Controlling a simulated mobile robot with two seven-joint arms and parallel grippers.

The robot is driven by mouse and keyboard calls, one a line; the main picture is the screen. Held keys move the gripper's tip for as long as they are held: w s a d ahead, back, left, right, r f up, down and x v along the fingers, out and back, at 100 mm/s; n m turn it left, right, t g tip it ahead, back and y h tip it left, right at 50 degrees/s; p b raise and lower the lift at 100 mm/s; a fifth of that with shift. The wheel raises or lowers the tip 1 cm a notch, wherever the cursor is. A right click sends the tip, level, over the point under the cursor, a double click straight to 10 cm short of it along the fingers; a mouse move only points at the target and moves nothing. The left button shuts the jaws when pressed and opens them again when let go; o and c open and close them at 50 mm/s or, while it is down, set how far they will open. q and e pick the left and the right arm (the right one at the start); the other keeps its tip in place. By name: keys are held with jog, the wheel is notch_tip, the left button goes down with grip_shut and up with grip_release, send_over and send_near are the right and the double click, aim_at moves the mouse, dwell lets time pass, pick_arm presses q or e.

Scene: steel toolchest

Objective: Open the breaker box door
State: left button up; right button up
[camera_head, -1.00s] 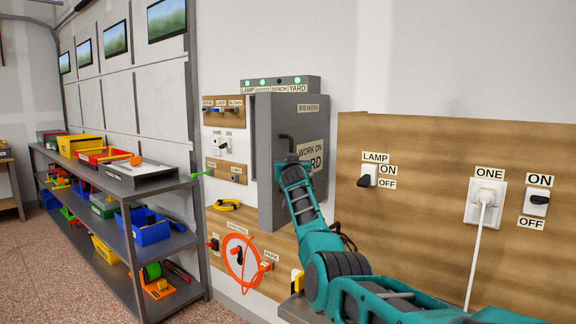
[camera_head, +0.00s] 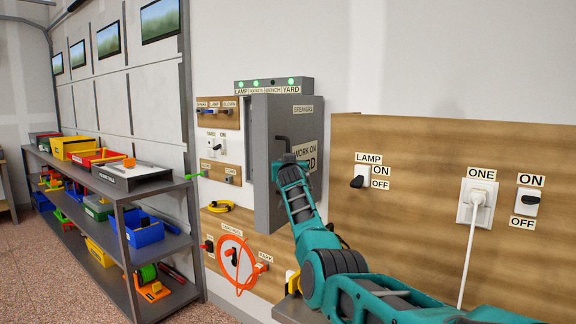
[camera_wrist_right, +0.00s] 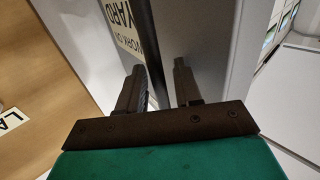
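The grey breaker box (camera_head: 262,190) is mounted on the wall near the middle of the head view. Its door face (camera_head: 308,112) carries a "BREAKERS" label and a "WORK ON YARD" label. The left finger is close to the bar; a gap shows on the right. My left gripper is out of view.
A strip with green lights (camera_head: 275,85) sits on top of the box. Switch panels and a coiled orange cord (camera_head: 238,262) are left of and below it. A wooden board (camera_head: 430,160) with switches and a plugged outlet is at right. A loaded shelf (camera_head: 118,195) stands at left.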

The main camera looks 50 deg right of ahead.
jog(key=shift+f, duration=0.1)
jog(key=v, duration=1.3)
jog(key=shift+w, duration=0.1)
dwell(0.7)
jog(key=s+a+f+n+y, duration=0.35)
jog(key=a+f, duration=0.65)
jog(key=f, duration=0.4)
jog(key=s+a+f+n+y, duration=0.2)
jog(key=a+f+n+y, duration=0.3)
jog(key=a+f, duration=0.7)
jog(key=s+a+f+n+g+y, duration=0.1)
jog(key=s+a+f+y, duration=0.1)
jog(key=s+a+f, duration=0.6)
jog(key=s+a+f+n+g+y, duration=0.1)
jog(key=s+a+f+y, duration=0.2)
jog(key=s+a+f, duration=0.6)
jog(key=s+f, duration=0.1)
jog(key=s, duration=0.4)
jog(key=shift+a+g+y, duration=0.2)
jog(key=shift+g+y, duration=0.1)
jog(key=shift+y, duration=0.05)
